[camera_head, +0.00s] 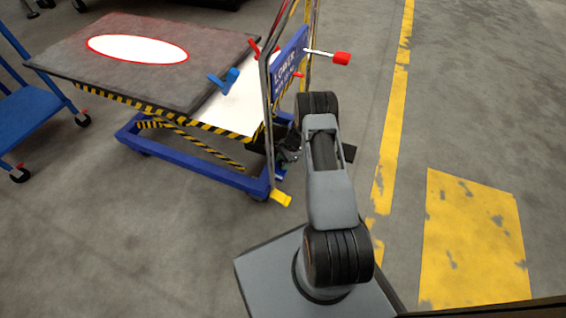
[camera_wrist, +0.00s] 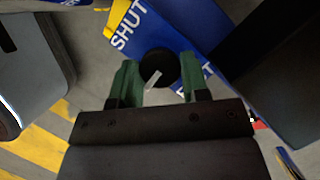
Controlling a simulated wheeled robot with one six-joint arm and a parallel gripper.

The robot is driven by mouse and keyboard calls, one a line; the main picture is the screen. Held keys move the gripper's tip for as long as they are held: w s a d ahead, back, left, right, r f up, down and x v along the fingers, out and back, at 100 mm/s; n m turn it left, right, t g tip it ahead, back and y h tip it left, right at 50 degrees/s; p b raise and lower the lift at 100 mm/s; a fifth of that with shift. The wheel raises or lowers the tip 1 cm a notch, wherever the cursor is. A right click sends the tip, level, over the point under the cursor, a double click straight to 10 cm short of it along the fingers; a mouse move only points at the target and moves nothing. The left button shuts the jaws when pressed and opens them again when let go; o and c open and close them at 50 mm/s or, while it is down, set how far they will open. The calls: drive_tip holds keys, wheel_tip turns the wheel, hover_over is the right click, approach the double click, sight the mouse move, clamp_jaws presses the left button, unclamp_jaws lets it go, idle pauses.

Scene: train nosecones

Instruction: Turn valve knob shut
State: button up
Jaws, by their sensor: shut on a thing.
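The valve knob (camera_wrist: 165,66) is a round black knob with a white pointer line, in the wrist view. It sits on a blue panel (camera_wrist: 152,28) lettered SHUT at the upper left of the knob. More white lettering below right is partly hidden by a finger. The white line slants from upper right to lower left. My gripper (camera_wrist: 156,64) has its green fingers on either side of the knob and is shut on it. In the head view my gripper (camera_head: 288,155) is low beside the lift cart, and the knob cannot be made out.
The lift cart has a grey top (camera_head: 150,60) with a white oval, a blue base frame (camera_head: 190,172) and a blue sign (camera_head: 290,62) reading LOWER. A red-tipped lever (camera_head: 341,58) sticks out near my arm. A blue trolley (camera_head: 30,115) stands left. Floor at right is clear.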

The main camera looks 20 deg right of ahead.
drive_tip(key=n+g+b, duration=0.1)
drive_tip(key=n, duration=0.2)
drive_tip(key=n+g+b, duration=0.1)
drive_tip(key=n+b, duration=0.1)
drive_tip(key=n, duration=0.1)
drive_tip(key=shift+w+f+h, duration=0.15)
drive_tip(key=shift+h, duration=0.15)
drive_tip(key=n+g, duration=0.1)
drive_tip(key=n, duration=0.1)
drive_tip(key=n+h+b, duration=0.1)
drive_tip(key=n, duration=0.2)
drive_tip(key=shift+a+g, duration=0.15)
drive_tip(key=shift+g, duration=0.25)
drive_tip(key=shift+n, duration=0.3)
drive_tip(key=o, duration=0.9)
drive_tip(key=shift+r, duration=0.2)
